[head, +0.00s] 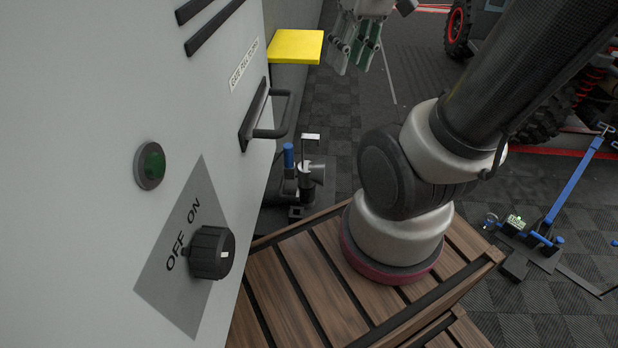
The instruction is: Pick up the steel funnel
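I cannot make out the steel funnel for certain. A small grey metal piece with a flared, round mouth (317,174) shows behind the cabinet's edge, beside a stand with a blue handle; I cannot tell whether it is the funnel or part of that stand. My gripper (354,68) is at the top of the head view, pointing down, well above and beyond that piece. Its two fingers are apart with a gap between them, and I see nothing held. The top of the gripper is cut off by the frame.
A white cabinet (110,70) with a black handle (268,115), green lamp (150,165) and OFF/ON knob (212,252) fills the left. A yellow block (296,46) juts out beside it. A blue-levered tool (575,190) and a vehicle wheel (458,27) stand right.

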